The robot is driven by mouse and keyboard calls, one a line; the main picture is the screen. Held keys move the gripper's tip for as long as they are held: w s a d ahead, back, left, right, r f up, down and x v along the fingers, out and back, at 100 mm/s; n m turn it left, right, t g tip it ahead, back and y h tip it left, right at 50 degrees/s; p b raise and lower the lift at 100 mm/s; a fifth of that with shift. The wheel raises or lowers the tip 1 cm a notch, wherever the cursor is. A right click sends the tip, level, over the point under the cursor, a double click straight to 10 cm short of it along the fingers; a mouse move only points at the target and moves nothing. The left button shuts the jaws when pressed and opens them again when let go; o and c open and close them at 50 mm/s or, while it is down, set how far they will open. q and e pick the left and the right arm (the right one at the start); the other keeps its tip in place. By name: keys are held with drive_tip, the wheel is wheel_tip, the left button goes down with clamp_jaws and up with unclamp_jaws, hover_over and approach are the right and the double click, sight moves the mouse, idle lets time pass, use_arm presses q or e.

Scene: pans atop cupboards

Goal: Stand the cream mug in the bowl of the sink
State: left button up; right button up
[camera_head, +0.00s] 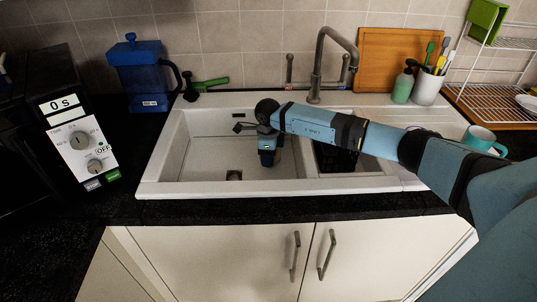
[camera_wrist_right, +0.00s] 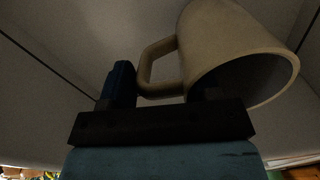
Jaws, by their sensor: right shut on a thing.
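The cream mug (camera_wrist_right: 222,45) fills the upper right of the right wrist view. Its open mouth faces the lower right there and its handle points left. My right gripper (camera_wrist_right: 162,85) is shut on the mug at its handle side; one finger is partly hidden by the mug. In the head view my right gripper (camera_head: 268,157) is over the right part of the white sink's large bowl (camera_head: 200,168). The mug cannot be made out in the head view, hidden by my arm and gripper. My left gripper is not in view.
The tap (camera_head: 318,65) stands behind the sink, right of my gripper. A smaller basin with a dark rack (camera_head: 335,160) lies to the right. The large bowl's left part is clear, with a drain (camera_head: 234,175).

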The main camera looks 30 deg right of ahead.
drive_tip(key=shift+f+b, duration=0.35)
drive_tip(key=shift+f, duration=0.15)
drive_tip(key=o, duration=1.2)
drive_tip(key=shift+o, duration=0.4)
drive_tip(key=shift+r, duration=0.3)
wheel_tip(320, 180, up, 23)
drive_tip(key=p, duration=0.6)
drive_tip(key=shift+s+r, duration=0.15)
